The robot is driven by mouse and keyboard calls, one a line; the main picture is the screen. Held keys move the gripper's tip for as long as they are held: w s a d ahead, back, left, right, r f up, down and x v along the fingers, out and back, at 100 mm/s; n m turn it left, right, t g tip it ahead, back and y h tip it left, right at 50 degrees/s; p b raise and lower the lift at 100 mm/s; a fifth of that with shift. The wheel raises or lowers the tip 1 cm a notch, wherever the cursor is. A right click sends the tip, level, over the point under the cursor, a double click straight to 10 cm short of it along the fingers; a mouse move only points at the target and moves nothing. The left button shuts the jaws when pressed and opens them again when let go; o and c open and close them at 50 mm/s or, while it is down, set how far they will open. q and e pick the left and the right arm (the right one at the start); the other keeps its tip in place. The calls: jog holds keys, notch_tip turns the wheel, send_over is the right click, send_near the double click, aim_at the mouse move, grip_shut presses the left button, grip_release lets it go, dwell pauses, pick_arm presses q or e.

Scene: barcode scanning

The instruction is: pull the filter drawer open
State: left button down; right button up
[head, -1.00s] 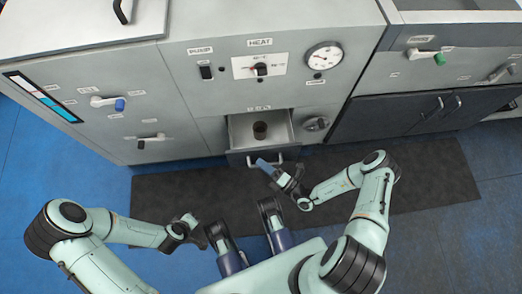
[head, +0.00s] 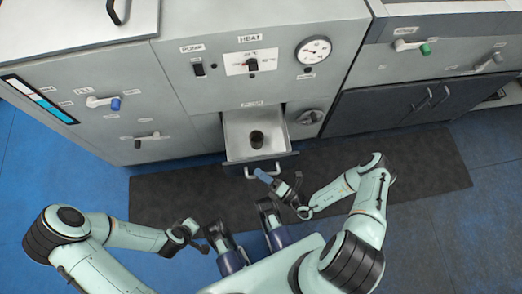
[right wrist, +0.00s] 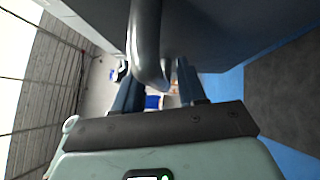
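The filter drawer (head: 236,150) stands pulled out of the grey console, with its dark front panel (head: 285,161) facing me. A dark round cup (head: 257,139) sits inside it.
The console carries a heat switch panel (head: 250,62), a round gauge (head: 314,50) and a knob (head: 310,117) right of the drawer. A lever with a blue tip (head: 114,103) is at left. A dark mat (head: 420,165) covers the floor before the console.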

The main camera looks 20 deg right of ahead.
pick_arm(q)
jog(key=shift+s+d+r, duration=0.2)
jog(key=shift+s+r, duration=0.05)
jog(key=shift+s, duration=0.1)
pick_arm(e)
jog(key=v, duration=1.3)
jog(key=shift+s, duration=0.2)
